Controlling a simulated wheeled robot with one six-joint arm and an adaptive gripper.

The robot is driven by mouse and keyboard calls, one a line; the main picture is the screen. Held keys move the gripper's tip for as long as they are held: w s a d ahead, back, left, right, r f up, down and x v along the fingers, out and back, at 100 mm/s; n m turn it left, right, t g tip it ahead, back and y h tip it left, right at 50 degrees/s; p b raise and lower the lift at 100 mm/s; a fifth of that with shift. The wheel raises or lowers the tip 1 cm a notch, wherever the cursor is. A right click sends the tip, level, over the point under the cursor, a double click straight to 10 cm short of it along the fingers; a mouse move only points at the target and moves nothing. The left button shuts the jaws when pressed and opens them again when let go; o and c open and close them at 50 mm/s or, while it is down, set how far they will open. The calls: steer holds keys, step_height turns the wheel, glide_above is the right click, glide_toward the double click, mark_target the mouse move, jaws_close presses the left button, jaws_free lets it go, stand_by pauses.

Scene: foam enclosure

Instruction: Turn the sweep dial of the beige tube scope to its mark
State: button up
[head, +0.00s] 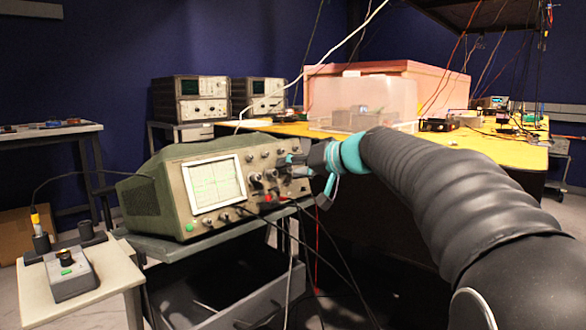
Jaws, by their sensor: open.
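The beige tube scope (173,202), with an olive-green case, stands on a grey cart at the centre-left of the head view. Its lit screen (215,184) shows a green grid, and several knobs (257,179) sit to the right of it. I cannot tell which knob is the sweep dial, and no mark is readable. My gripper (305,177) is open at the right end of the panel, its fingers in front of the right-hand controls. It hides part of that area. Whether it touches a knob cannot be told.
Cables hang from the scope's lower front over the grey cart (200,246). A small box with a black knob (70,272) stands on a side table at lower left. A yellow bench (470,142) with a clear bin (365,100) lies behind my arm.

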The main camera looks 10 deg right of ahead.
jaws_close()
stand_by(0.4)
steer(key=shift+f+m, duration=0.1)
steer(key=shift+m, duration=2.7)
jaws_free()
